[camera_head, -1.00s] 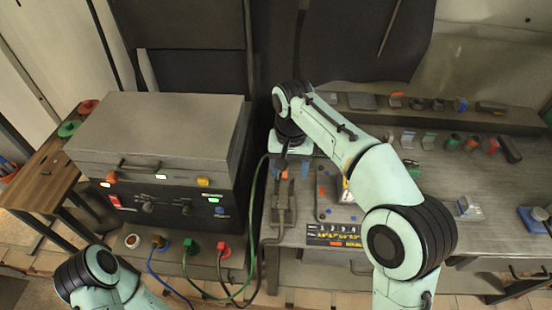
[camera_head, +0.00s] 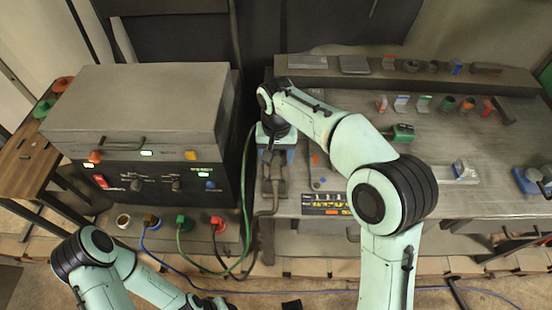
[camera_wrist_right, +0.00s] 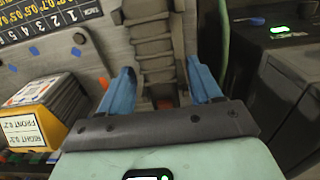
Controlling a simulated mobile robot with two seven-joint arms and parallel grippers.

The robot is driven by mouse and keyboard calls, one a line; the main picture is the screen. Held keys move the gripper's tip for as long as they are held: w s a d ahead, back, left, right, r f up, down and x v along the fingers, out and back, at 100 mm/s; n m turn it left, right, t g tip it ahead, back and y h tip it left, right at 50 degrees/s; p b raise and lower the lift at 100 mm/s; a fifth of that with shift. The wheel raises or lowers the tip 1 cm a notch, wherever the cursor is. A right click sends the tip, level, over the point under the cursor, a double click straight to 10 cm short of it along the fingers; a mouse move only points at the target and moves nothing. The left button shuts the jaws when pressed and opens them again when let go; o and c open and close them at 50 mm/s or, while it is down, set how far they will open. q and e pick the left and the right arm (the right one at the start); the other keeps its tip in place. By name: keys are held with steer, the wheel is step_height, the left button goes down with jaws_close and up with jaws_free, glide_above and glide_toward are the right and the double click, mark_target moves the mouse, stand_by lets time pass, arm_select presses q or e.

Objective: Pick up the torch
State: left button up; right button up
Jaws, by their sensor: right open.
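My right gripper (camera_head: 275,157) points down over the left end of the workbench. In the right wrist view its two blue fingers (camera_wrist_right: 160,72) stand wide apart and hold nothing. A grey ribbed object (camera_wrist_right: 155,45) lies between and beyond them. In the head view dark grey pieces with a cable (camera_head: 272,182) lie just below this gripper. I cannot tell for sure whether one of these is the torch; the hand and arm hide part of this spot. My left arm shows at the lower left, but its fingers do not show.
The workbench (camera_head: 330,238) carries a labelled number strip (camera_head: 326,204), a green item (camera_head: 402,132) and several small parts. A grey welding machine (camera_head: 140,105) stands to the left, with cables hanging in front. A stack of labelled boxes (camera_wrist_right: 42,110) lies beside the gripper in the wrist view.

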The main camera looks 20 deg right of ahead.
steer(key=shift+a+f, duration=0.1)
steer(key=shift+f, duration=1.45)
steer(key=c, duration=1)
steer(key=shift+c, duration=0.2)
steer(key=shift+r, duration=0.2)
